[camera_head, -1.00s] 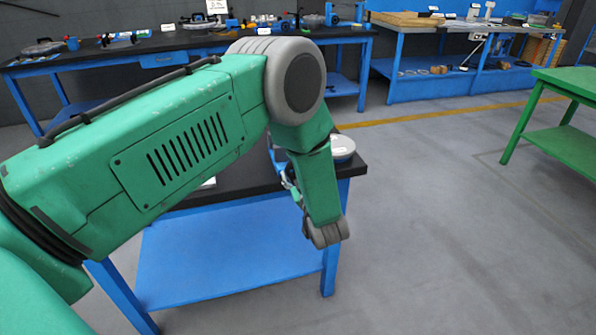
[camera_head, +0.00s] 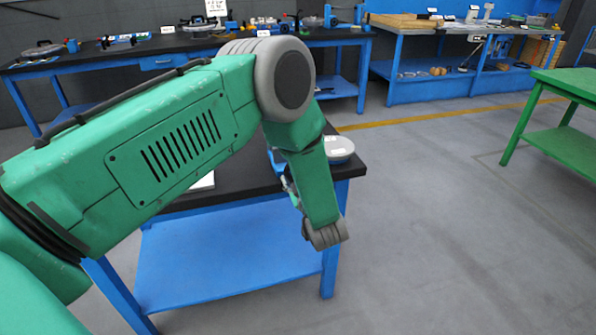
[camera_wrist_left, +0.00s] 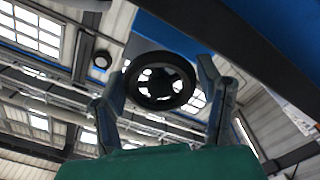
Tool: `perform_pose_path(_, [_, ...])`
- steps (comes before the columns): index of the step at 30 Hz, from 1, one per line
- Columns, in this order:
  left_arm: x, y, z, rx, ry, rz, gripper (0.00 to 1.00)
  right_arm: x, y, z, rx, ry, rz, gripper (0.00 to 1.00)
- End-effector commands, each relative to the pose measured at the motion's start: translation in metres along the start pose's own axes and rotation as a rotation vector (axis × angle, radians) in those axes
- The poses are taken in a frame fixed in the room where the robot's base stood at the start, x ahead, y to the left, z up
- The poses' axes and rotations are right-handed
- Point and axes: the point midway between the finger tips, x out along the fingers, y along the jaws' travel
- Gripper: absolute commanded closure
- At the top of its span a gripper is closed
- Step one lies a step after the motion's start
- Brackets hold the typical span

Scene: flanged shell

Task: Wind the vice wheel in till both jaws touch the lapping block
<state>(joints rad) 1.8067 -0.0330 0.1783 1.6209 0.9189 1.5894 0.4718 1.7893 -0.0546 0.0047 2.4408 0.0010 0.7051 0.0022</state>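In the left wrist view a dark round wheel (camera_wrist_left: 160,103) with spokes shows between the two fingers of my left gripper (camera_wrist_left: 163,72). The fingers stand apart on either side of the wheel; I cannot tell whether they touch its rim. In the head view my left arm reaches over the near bench and its forearm points down at the bench's front edge, hiding most of the vice. Only a bit of blue (camera_head: 277,160), perhaps the vice, shows behind the arm. The jaws and lapping block cannot be made out. My right gripper is not in view.
The near bench has a black top (camera_head: 237,178) and a blue lower shelf (camera_head: 230,255). A green table (camera_head: 570,90) stands at the right, with clear floor between.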

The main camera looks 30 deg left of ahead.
Motion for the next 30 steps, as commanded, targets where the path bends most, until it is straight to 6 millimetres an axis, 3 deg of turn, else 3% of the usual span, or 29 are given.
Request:
perform_pose_path(11, [-0.007, 0.000, 0.001, 0.004, -0.001, -0.001, 0.35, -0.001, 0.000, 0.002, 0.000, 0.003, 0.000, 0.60])
perform_pose_path(24, [-0.092, -0.001, 0.002, 0.005, -0.003, -0.001, 0.35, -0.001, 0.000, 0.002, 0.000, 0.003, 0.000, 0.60])
perform_pose_path(30, [-0.115, -0.001, 0.002, 0.005, -0.001, -0.001, 0.35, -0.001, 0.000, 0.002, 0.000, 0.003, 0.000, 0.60])
